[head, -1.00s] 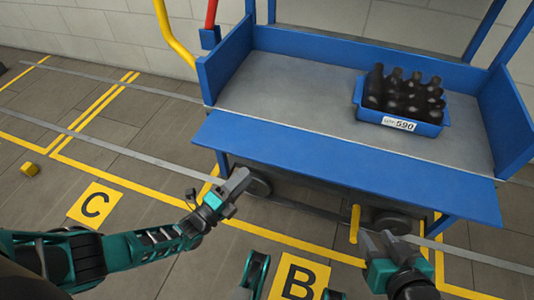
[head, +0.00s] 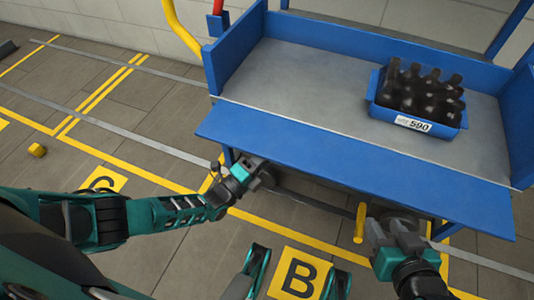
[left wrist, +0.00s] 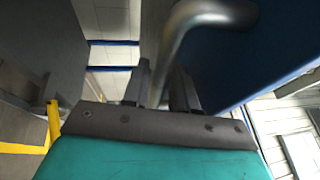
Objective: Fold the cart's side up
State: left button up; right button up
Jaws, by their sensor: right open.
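The blue side of the cart (head: 350,170) is folded out along the cart's front edge, roughly level with the grey deck (head: 310,85). My left gripper (head: 263,172) is at the front edge of the side, left of its middle. In the left wrist view my left fingers (left wrist: 163,88) are apart, with a bent grey tube (left wrist: 190,30) running down between or just beyond them, beside a blue panel (left wrist: 245,60). My right gripper (head: 385,230) is open below the side's front edge, toward the right. Its fingertips are partly hidden.
A blue crate of dark bottles (head: 415,100) stands on the deck at the right. A yellow lever (head: 360,222) hangs below the side, just left of my right gripper. A small yellow block (head: 37,150) lies on the open floor at the left.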

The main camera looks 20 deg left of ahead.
pick_arm(q)
grip_shut()
pick_arm(e)
jog(key=shift+r, duration=0.15)
